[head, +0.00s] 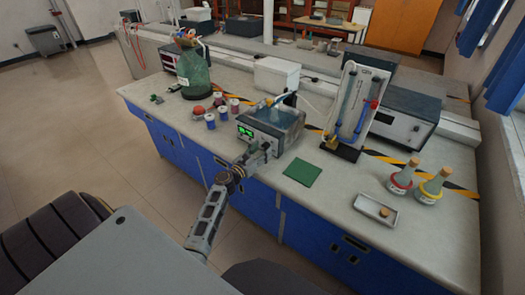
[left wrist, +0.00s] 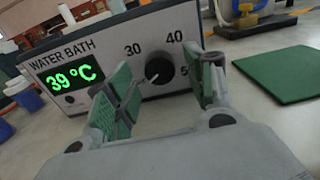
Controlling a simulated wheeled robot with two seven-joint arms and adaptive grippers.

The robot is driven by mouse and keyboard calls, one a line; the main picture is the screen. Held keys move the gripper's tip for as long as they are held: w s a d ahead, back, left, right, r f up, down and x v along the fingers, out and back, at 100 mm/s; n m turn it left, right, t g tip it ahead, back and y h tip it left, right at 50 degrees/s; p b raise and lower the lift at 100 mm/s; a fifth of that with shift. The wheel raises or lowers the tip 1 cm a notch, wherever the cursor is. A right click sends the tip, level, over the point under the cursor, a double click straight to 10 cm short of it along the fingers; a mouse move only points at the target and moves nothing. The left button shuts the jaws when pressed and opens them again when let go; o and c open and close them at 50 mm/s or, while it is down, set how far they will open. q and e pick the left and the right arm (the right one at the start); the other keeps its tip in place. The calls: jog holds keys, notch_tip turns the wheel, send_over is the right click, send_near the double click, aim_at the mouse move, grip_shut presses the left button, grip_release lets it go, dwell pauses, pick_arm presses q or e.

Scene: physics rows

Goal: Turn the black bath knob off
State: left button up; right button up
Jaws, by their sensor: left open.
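The water bath (head: 268,128) is a grey box on the lab bench, with a green lit display. In the left wrist view the water bath's front panel (left wrist: 100,50) reads 39 °C. The black bath knob (left wrist: 159,71) sits on that panel, between marks 30, 40 and 50, with its white pointer towards the lower left. My left gripper (head: 262,150) is in front of the panel. In the left wrist view its green-padded fingers (left wrist: 165,95) are open, apart on either side of the knob and nearer the camera. Whether they touch it cannot be told. My right gripper is not in view.
A green mat (head: 302,172) lies right of the bath. Blue and red jars (head: 211,121) stand to its left, near a green bottle (head: 193,75). A tube stand (head: 345,150), a small tray (head: 375,209) and two flasks (head: 401,180) are further right.

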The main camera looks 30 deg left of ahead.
pick_arm(q)
jog(key=s, duration=1)
jog(key=shift+s+a, duration=0.35)
jog(key=shift+a, duration=0.05)
dwell(0.4)
